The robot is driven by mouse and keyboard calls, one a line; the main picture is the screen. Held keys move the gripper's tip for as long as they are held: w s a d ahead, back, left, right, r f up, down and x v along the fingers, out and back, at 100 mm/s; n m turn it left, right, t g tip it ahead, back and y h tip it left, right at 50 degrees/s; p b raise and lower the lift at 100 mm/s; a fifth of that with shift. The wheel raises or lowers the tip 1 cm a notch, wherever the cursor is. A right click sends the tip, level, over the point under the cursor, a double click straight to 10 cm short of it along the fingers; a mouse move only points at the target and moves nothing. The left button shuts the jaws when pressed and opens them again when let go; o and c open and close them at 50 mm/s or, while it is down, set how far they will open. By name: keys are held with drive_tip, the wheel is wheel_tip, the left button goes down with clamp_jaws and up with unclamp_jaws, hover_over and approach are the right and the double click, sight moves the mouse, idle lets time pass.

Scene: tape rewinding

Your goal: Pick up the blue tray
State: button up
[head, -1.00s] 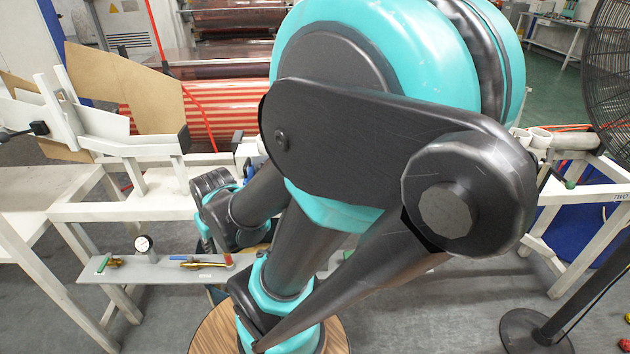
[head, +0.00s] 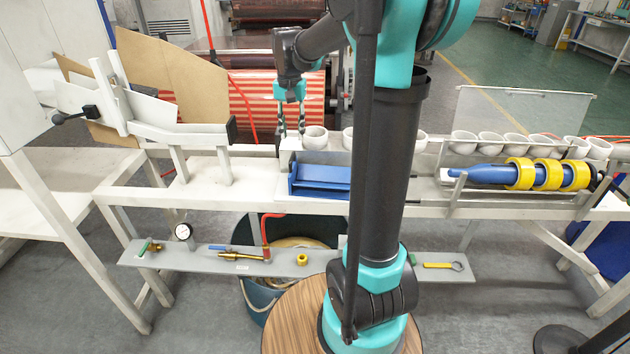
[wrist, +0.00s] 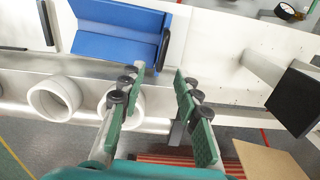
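The blue tray (head: 318,180) sits on the white bench, left of my arm's dark link in the head view. It also shows in the wrist view (wrist: 118,40), at the upper left beyond the fingertips, partly cut off by the top edge. My gripper (head: 291,137) hangs over the back edge of the bench, behind and left of the tray. In the wrist view my gripper's two green-padded fingers (wrist: 158,90) stand apart with nothing between them. They do not touch the tray.
White cups (head: 316,137) stand in a row behind the tray, one close to my fingers. A blue roller with yellow tape rolls (head: 519,174) lies to the right. A white bracket with a dark end (head: 231,130) stands to the left. Bare bench top lies between bracket and tray.

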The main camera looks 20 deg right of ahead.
sight(293, 155)
wheel_tip(293, 155, down, 10)
drive_tip(key=shift+a+r, duration=0.1)
drive_tip(key=shift+s+a+f, duration=0.15)
drive_tip(key=shift+f, duration=2.6)
drive_tip(key=shift+c, duration=0.4)
clamp_jaws()
